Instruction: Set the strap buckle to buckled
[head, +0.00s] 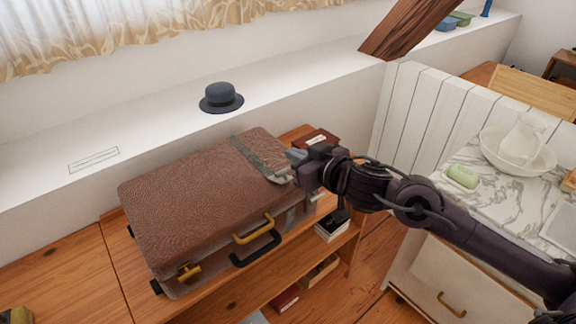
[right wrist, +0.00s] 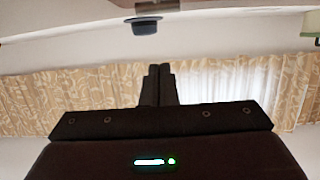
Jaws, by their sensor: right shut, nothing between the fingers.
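A brown leather suitcase (head: 190,200) lies shut on a wooden shelf unit. A grey strap (head: 255,152) crosses the right end of its lid and runs toward the front edge. The strap's buckle is not clear to me; my right gripper covers part of the strap's front end. My right gripper (head: 292,165) is shut and empty, right at the strap's near end, above the suitcase's right front corner. I cannot tell whether it touches the strap. Its closed fingers (right wrist: 160,82) also show in the right wrist view. My left gripper is out of view.
A dark hat (head: 221,98) rests on the white ledge behind; it also shows in the right wrist view (right wrist: 145,26). A marble-topped washstand (head: 465,210) with basin and green soap stands right. A timber brace (head: 405,28) slants above.

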